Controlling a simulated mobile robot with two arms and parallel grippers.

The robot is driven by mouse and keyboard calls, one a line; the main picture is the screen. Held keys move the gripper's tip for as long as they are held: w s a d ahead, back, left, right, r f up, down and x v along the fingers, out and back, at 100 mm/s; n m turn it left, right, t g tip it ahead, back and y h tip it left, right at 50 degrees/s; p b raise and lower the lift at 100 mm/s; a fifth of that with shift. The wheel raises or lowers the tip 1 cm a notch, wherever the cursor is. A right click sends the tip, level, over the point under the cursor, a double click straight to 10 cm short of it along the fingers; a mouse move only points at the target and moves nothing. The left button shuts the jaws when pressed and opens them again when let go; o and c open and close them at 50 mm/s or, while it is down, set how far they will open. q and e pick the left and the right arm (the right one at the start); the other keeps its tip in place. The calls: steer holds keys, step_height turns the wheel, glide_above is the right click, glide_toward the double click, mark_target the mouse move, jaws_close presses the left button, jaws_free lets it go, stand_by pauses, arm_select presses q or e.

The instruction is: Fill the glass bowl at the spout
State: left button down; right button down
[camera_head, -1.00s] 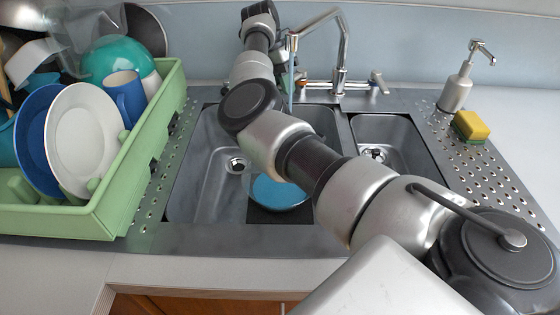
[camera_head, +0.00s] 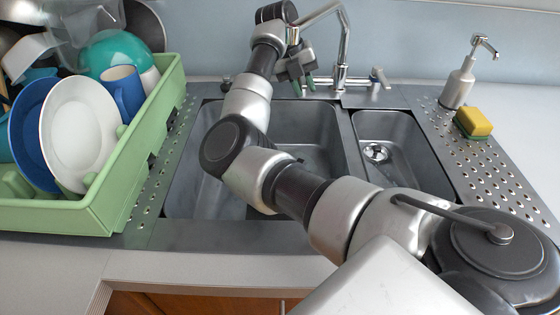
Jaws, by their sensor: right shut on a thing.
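My right gripper (camera_head: 304,84) is at the tap behind the large basin, below and just beside the spout (camera_head: 293,38). Its two greenish fingertips point down and appear to be closed around the tap's left handle, which they mostly hide. No stream of water shows below the spout. My left gripper is not in view.
A green dish rack (camera_head: 75,219) with plates and a blue mug (camera_head: 122,92) stands left. The small basin (camera_head: 400,150) is empty. A soap dispenser (camera_head: 459,84) and yellow sponge (camera_head: 473,122) are right. The right tap handle (camera_head: 379,77) is clear.

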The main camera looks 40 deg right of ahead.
steer(key=c, duration=0.9)
jaws_free()
steer(key=shift+c, duration=0.2)
steer(key=shift+r, duration=0.1)
steer(key=shift+p+v, duration=0.65)
steer(key=shift+v, duration=0.3)
steer(key=shift+p+v, duration=1.9)
steer(key=shift+v, duration=1.05)
